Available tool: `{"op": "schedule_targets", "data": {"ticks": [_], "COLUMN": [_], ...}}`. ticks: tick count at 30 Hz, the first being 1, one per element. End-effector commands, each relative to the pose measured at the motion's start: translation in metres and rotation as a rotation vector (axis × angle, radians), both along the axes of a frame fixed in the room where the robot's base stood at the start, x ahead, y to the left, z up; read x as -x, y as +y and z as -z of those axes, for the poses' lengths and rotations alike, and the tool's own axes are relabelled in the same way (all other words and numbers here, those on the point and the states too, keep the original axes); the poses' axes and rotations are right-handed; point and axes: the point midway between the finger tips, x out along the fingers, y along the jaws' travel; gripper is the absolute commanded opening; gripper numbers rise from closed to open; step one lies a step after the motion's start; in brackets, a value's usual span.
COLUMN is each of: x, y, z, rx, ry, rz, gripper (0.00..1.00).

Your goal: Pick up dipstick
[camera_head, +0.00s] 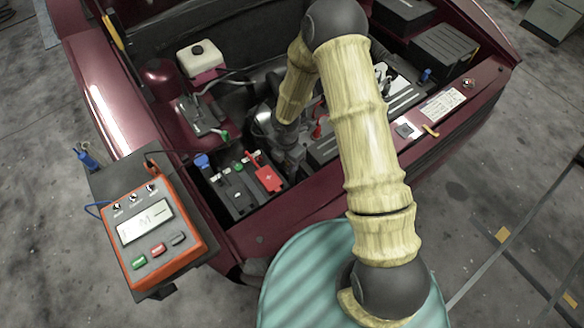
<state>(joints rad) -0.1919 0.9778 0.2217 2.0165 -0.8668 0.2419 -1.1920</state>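I cannot pick out the dipstick for certain. A small yellow-orange piece (431,130) lies on the car's front panel, right of my arm. A small red piece (317,131) shows in the engine bay, just left of my arm's thick link. Either could be a handle, but the view is too small to tell. My gripper (291,165) points down into the engine bay, just right of the battery's red terminal cover. Its fingers are dark and small against dark parts, so their opening and anything between them cannot be made out.
The dark red car's open engine bay holds a battery (234,192) with a red cover (268,178), a white reservoir (200,57) and a black box (443,52). An orange tester (159,237) stands at the left front. My arm hides part of the engine.

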Motion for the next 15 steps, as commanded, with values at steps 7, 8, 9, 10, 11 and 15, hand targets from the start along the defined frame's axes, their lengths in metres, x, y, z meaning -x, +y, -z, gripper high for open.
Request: {"op": "schedule_targets", "data": {"ticks": [7, 8, 9, 10, 11, 15], "x": [0.0001, 0.0001, 0.0001, 0.0001, 0.0001, -0.0001], "y": [-0.0001, -0.0001, -0.0001, -0.0001, -0.0001, 0.0001], "z": [-0.0002, -0.0002, -0.0002, -0.0002, -0.0002, -0.0003], "rx": [0.000, 0.000, 0.000, 0.000, 0.000, 0.000], "ry": [0.000, 0.000, 0.000, 0.000, 0.000, 0.000], "rz": [0.000, 0.000, 0.000, 0.000, 0.000, 0.000], "gripper": [0.10, 0.04, 0.00, 0.00, 0.00, 0.00]}}
